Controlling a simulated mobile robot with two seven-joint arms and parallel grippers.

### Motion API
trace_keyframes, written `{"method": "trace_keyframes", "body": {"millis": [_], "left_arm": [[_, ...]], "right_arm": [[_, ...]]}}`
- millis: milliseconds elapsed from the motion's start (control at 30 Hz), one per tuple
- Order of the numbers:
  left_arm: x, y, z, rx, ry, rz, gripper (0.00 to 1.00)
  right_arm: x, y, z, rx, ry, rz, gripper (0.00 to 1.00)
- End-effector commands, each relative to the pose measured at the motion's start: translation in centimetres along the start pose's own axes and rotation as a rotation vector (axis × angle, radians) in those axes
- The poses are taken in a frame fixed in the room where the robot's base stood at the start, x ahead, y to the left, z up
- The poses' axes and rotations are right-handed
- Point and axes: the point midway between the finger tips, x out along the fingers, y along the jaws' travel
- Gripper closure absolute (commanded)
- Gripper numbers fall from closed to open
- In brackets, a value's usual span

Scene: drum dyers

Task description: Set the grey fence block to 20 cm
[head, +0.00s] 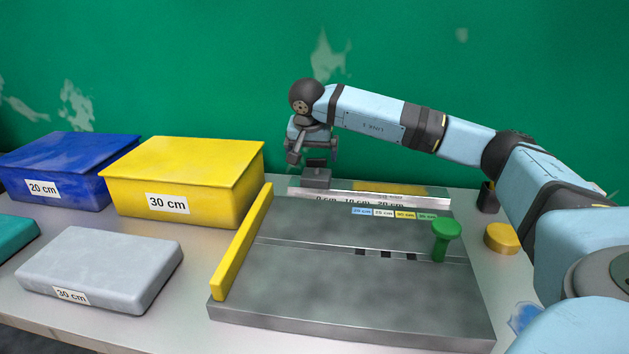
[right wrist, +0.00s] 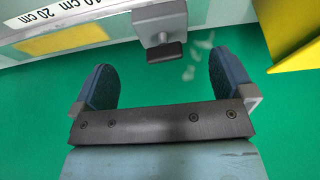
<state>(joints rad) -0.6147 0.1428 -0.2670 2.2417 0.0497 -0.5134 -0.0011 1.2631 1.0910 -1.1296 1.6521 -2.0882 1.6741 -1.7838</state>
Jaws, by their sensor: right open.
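The grey fence block (head: 316,179) sits at the left end of the scale rail (head: 440,202), by the 0 cm mark, with a dark tab (head: 316,163) on it. The block (right wrist: 160,20) and its tab (right wrist: 166,52) also show in the right wrist view. The 20 cm mark (head: 391,205) is further right along the rail. My right gripper (head: 314,154) is open and empty above the block. In the right wrist view its fingers (right wrist: 161,65) stand either side of the tab, apart from it. My left gripper is not in view.
A grey board (head: 350,300) with a yellow bar (head: 243,242) and green knob (head: 446,236) lies in front of the rail. Yellow (head: 183,180) and blue (head: 62,172) boxes stand left. A grey 30 cm slab (head: 100,265) lies front left. The green wall is behind.

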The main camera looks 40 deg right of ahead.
Motion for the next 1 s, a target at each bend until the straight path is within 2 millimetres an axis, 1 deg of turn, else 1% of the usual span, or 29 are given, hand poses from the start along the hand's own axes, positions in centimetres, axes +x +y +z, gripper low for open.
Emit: {"method": "trace_keyframes", "body": {"millis": [33, 200, 333, 433, 500, 633, 900, 933, 967, 1000], "left_arm": [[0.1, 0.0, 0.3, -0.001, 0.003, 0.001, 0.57], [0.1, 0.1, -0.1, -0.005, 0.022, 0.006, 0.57], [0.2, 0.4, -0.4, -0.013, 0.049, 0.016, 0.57], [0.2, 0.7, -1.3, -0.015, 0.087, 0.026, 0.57], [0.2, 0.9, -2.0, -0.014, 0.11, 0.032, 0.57], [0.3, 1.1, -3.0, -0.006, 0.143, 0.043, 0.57], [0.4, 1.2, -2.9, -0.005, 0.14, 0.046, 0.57], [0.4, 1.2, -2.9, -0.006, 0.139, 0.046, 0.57], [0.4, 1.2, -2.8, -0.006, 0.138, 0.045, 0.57], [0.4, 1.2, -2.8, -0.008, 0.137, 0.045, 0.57]], "right_arm": [[1.5, 0.0, 0.1, 0.002, -0.001, 0.002, 0.0], [5.2, 0.0, 0.1, 0.001, -0.001, 0.002, 0.0], [7.6, 0.0, 0.1, 0.002, -0.001, 0.001, 0.0], [8.9, 0.0, 0.0, 0.003, 0.0, 0.001, 0.0], [9.6, 0.0, 0.0, 0.002, 0.0, 0.001, 0.0], [10.2, 0.0, 0.0, 0.002, 0.001, 0.001, 0.0], [10.3, 0.0, 0.0, 0.002, 0.001, 0.0, 0.0], [10.3, 0.0, 0.0, 0.002, 0.001, 0.0, 0.02], [10.3, 0.0, 0.0, 0.002, 0.001, 0.0, 0.09], [10.3, 0.0, 0.0, 0.002, 0.001, 0.0, 0.18]]}}
